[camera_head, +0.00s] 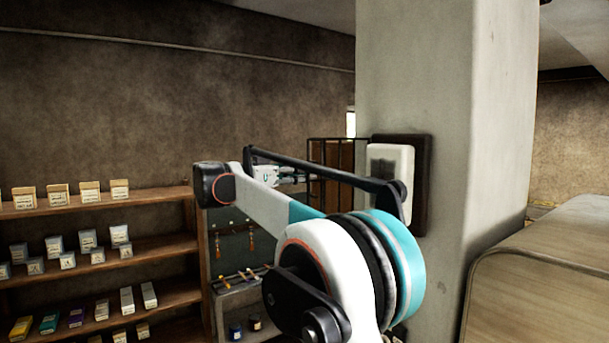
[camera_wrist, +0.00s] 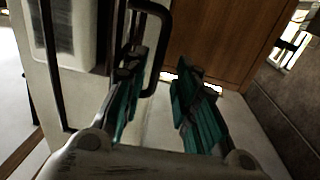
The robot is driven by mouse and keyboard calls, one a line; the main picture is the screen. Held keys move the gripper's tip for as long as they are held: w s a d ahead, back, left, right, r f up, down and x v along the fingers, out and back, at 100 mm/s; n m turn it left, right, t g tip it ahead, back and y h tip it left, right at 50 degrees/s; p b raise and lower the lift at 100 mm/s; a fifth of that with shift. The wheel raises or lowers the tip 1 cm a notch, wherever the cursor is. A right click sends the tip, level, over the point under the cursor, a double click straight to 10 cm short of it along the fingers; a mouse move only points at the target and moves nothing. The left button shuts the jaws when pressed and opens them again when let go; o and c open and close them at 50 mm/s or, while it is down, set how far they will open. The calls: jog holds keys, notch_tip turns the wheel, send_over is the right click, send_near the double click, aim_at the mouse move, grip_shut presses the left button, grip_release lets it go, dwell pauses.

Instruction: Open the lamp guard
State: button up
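The lamp (camera_head: 383,160) is a pale box on a dark backing plate on the pillar; my arm crosses its lower part. In the wrist view, a pale ribbed body (camera_wrist: 74,35), seemingly the lamp, is at upper left. Dark bars of the lamp guard (camera_wrist: 50,65) run beside it. A dark bent handle (camera_wrist: 161,45) reaches down near the inner side of my left finger. My gripper (camera_wrist: 157,82) has its teal fingers apart, with no object clamped between them. In the head view my gripper (camera_head: 290,176) is partly hidden by my arm, left of the lamp.
The pale pillar (camera_head: 435,60) stands right of my arm. A wooden shelf (camera_head: 160,245) with several small boxes is at left. A brown wooden panel (camera_wrist: 220,45) is beyond my fingers. A rounded wooden cabinet (camera_head: 550,275) is at lower right.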

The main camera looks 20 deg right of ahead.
jog(key=shift+s+a+r, duration=0.1)
jog(key=shift+r, duration=0.15)
jog(key=a, duration=1.2)
jog(key=s+d+f+n+t+y+b, duration=0.1)
jog(key=s+d+f+n+y+b, duration=0.15)
jog(key=s+f+b, duration=0.6)
jog(key=s+d+f+n+t+y+b, duration=0.15)
jog(key=s+f+n+y+b, duration=0.25)
jog(key=f, duration=0.9)
jog(key=s+d+f+n+y+b, duration=0.35)
jog(key=s+f+b, duration=0.25)
jog(key=f, duration=0.5)
jog(key=s+a+f+n+t+y+b, duration=0.1)
jog(key=s+f+b, duration=0.5)
jog(key=f, duration=0.7)
jog(key=s+a+f+n+t+y+b, duration=0.1)
jog(key=s+a+f+n+y+b, duration=0.2)
jog(key=s+f, duration=0.5)
jog(key=s+a+f+n+t+y+b, duration=0.1)
jog(key=s+a+f+n+y+b, duration=0.2)
jog(key=f, duration=1.6)
jog(key=s+a+y+b, duration=0.1)
jog(key=s+a+b, duration=0.2)
jog(key=b, duration=0.3)
jog(key=shift+s, duration=0.85)
jog(key=shift+d+t, duration=0.15)
jog(key=shift+t, duration=0.1)
